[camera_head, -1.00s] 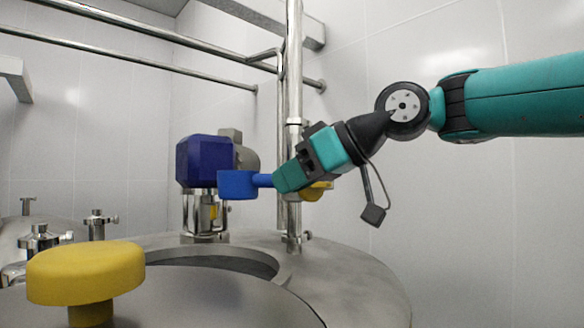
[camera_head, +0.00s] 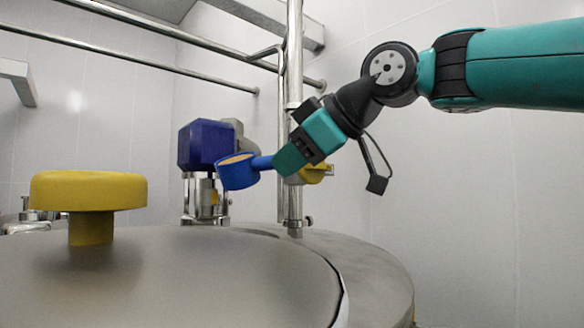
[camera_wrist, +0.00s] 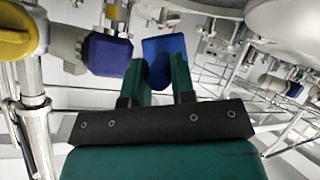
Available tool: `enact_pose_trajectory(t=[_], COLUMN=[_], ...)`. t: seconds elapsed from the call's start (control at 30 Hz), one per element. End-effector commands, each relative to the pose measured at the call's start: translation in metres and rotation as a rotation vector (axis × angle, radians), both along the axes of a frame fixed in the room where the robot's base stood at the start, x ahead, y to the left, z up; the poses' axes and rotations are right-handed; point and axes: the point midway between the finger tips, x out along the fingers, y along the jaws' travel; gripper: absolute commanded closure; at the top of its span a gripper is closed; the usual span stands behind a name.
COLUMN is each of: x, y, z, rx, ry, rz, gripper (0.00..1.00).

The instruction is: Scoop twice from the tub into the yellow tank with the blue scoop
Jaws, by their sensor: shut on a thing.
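My gripper (camera_head: 283,162) is shut on the handle of the blue scoop (camera_head: 238,179) and holds it above the steel tank (camera_head: 384,282). The scoop tilts towards the camera, and tan powder shows in its bowl. In the wrist view, the blue scoop (camera_wrist: 166,58) lies beyond the two green fingers of my gripper (camera_wrist: 163,82). The tank's lid (camera_head: 215,278) carries a yellow knob (camera_head: 88,190). Only a thin dark strip of the tank's opening shows behind the lid. I do not see the tub.
A blue motor (camera_head: 206,146) on a steel stand is just behind the scoop. A vertical steel pipe (camera_head: 294,75) rises close behind my gripper, with a yellow part (camera_head: 318,173) beside it. Rails run along the white wall. Space right of the pipe is clear below my arm.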

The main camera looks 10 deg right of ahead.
Motion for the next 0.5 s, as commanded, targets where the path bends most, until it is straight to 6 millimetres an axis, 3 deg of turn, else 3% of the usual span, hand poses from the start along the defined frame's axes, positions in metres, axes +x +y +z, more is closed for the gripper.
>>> enact_pose_trajectory(t=[0.5], x=[-0.0018], y=[0.0020], z=[-0.0088], rx=[-0.115], ry=[-0.131], rz=[0.012], gripper=[1.00])
